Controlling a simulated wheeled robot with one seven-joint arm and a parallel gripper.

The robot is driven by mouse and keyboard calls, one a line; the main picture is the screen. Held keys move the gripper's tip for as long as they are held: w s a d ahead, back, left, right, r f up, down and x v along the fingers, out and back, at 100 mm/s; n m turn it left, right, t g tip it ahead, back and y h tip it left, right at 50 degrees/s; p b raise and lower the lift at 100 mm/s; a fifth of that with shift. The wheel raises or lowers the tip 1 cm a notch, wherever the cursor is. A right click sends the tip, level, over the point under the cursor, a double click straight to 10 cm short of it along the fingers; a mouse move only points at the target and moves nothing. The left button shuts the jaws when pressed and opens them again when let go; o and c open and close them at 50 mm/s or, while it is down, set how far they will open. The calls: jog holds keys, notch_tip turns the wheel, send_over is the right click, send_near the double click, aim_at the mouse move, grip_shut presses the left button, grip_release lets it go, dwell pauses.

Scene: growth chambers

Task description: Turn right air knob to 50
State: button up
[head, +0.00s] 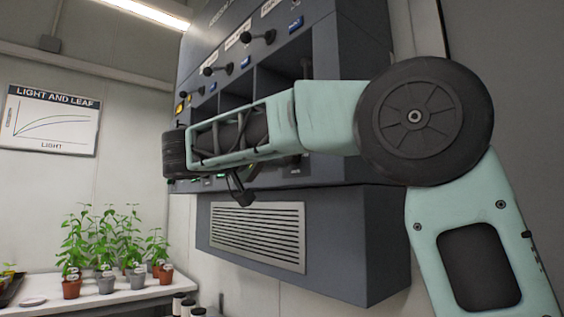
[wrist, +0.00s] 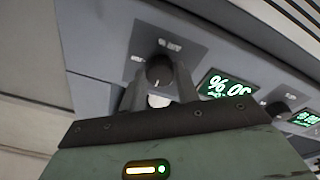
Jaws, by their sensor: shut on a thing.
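In the wrist view, a dark round knob (wrist: 159,70) sits on a grey label plate on the panel. My gripper (wrist: 158,88) has its two fingers on either side of the knob and is shut on it. A green lit display (wrist: 226,84) beside this knob shows digits and a percent sign, turned over in this view; the digits are hard to read. The knob's label is too small to read, so I cannot tell from it whether this is the right air knob. In the head view my arm hides the knob and most of the lower panel.
More green displays (wrist: 305,118) lie further right in the wrist view. In the head view, the dark control cabinet (head: 330,45) has levers above and a vent grille (head: 257,235) below. A white table (head: 125,290) with potted plants stands at left.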

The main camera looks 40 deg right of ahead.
jog(key=o, duration=1)
jog(key=a+b, duration=0.1)
jog(key=a, duration=0.4)
jog(key=a+f, duration=0.1)
jog(key=a, duration=0.5)
jog(key=a+b, duration=0.1)
jog(key=a, duration=0.5)
jog(key=shift+s+a+f+b, duration=0.2)
jog(key=shift+s+f+b, duration=0.1)
jog(key=shift+f+b, duration=0.05)
